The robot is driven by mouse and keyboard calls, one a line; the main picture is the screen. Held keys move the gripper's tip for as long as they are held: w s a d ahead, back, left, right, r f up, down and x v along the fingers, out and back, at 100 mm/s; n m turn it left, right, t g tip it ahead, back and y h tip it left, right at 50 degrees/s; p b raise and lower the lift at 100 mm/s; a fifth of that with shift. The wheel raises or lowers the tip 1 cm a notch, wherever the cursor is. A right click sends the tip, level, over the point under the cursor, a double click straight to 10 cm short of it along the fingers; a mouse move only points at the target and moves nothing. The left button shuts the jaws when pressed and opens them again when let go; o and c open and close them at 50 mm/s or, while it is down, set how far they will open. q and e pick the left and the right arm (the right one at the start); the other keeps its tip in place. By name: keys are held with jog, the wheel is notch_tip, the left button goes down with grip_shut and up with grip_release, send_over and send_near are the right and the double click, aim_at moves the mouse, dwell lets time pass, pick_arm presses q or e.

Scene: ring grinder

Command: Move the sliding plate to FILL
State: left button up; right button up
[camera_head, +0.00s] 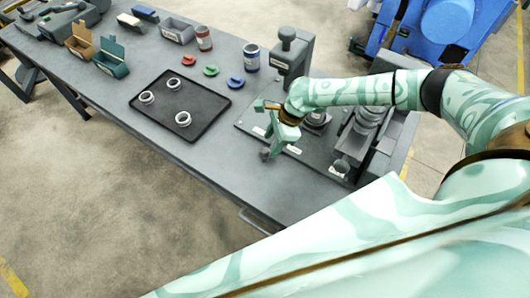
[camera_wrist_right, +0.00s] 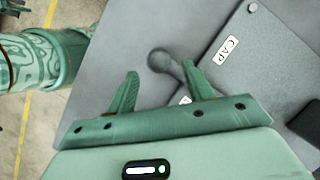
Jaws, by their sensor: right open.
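My right gripper (camera_head: 274,140) hangs over the front part of the grinder's grey base. In the right wrist view it (camera_wrist_right: 162,82) is open and empty. A grey ball knob (camera_wrist_right: 159,60) on a short rod lies just beyond the gap between its fingers; it also shows below the gripper in the head view (camera_head: 265,154). A grey plate (camera_wrist_right: 272,70) with a CAP label (camera_wrist_right: 228,50) lies to the right of the knob. Another label is partly hidden by the right finger. No FILL label is readable. My left gripper is not in view.
A black tray (camera_head: 205,128) with several light rings stands left of the grinder. Red, green and blue small parts, a red can (camera_head: 204,38), a blue can (camera_head: 251,57) and open boxes stand behind. A grey upright block (camera_head: 290,60) stands behind my right gripper.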

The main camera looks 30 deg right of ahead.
aim_at(267, 150)
jog(key=b+x, duration=0.1)
jog(key=x, duration=0.4)
jog(key=shift+s, duration=0.1)
jog(key=shift+a+f, duration=0.2)
jog(key=shift+f, duration=0.2)
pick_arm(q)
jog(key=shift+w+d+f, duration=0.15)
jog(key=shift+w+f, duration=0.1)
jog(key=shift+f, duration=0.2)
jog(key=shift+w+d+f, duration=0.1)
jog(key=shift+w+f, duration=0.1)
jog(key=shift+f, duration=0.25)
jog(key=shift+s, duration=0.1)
